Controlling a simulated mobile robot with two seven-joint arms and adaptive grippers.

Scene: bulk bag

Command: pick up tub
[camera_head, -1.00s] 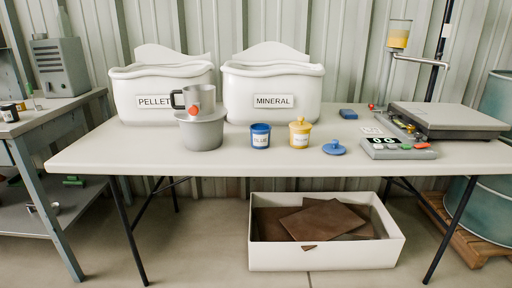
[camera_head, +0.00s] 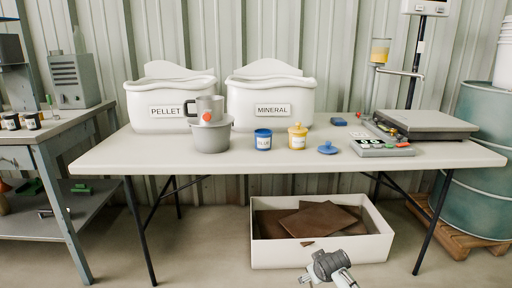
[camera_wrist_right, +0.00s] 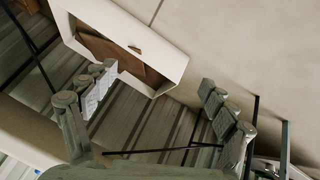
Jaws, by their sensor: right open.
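A small blue tub (camera_head: 263,139) stands upright on the white table in the head view, its label facing me and a blue lid (camera_head: 327,148) lying apart to its right. A yellow tub (camera_head: 297,137) with its lid on stands just right of it. My right gripper (camera_wrist_right: 155,98) is open and empty in the right wrist view, its fingers spread wide. In the head view part of my right arm shows at the bottom, low in front of the table and well away from the tubs. My left gripper is not in view.
On the table (camera_head: 240,162), a grey bowl (camera_head: 212,137) holds a metal jug (camera_head: 209,108). Bins marked PELLET (camera_head: 170,103) and MINERAL (camera_head: 272,102) stand behind; a scale (camera_head: 425,123) is at right. A white crate (camera_head: 322,256) of brown sheets sits underneath. The table's front strip is clear.

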